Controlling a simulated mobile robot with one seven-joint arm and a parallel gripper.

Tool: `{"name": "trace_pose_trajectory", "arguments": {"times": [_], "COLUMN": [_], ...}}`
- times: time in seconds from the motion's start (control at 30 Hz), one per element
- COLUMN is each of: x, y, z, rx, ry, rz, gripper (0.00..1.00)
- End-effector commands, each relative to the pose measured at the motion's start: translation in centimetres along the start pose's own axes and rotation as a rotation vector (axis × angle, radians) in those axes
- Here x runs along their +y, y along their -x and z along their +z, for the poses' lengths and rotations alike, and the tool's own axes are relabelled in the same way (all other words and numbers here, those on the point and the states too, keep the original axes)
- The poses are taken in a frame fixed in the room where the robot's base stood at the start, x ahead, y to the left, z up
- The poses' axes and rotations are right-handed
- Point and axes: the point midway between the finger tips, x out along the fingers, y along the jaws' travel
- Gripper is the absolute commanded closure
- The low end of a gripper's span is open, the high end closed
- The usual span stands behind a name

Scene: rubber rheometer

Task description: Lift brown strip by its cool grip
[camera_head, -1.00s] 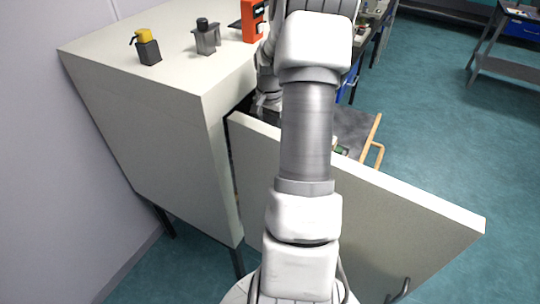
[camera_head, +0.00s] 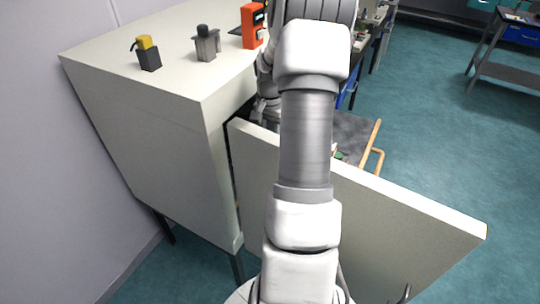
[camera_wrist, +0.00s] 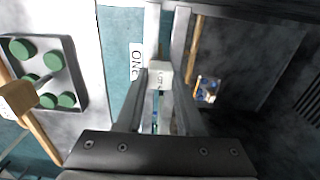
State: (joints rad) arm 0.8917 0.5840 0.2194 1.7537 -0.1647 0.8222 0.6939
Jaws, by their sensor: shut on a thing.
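My gripper (camera_wrist: 159,88) shows in the wrist view, its two fingers closed on a small white block (camera_wrist: 160,72) with a dark mark. A thin brown strip (camera_wrist: 194,50) runs lengthwise just right of the fingers. I cannot tell whether the white block is joined to it. In the head view my own arm and the open cabinet door hide the gripper and what it holds.
The pale cabinet (camera_head: 150,140) stands at left with its door (camera_head: 400,225) swung open. In the wrist view, a tray with several green discs (camera_wrist: 53,62) lies at left beside a wooden handle (camera_wrist: 18,100). A dark panel with slots (camera_wrist: 308,100) is at right.

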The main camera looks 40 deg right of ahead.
Motion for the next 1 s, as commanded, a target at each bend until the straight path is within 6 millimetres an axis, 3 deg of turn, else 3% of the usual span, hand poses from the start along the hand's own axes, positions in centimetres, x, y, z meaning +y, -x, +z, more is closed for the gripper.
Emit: {"name": "trace_pose_trajectory", "arguments": {"times": [1.0], "x": [0.0], "y": [9.5], "z": [0.0], "rx": [0.001], "ry": [0.0], "rz": [-0.001], "gripper": [1.0]}}
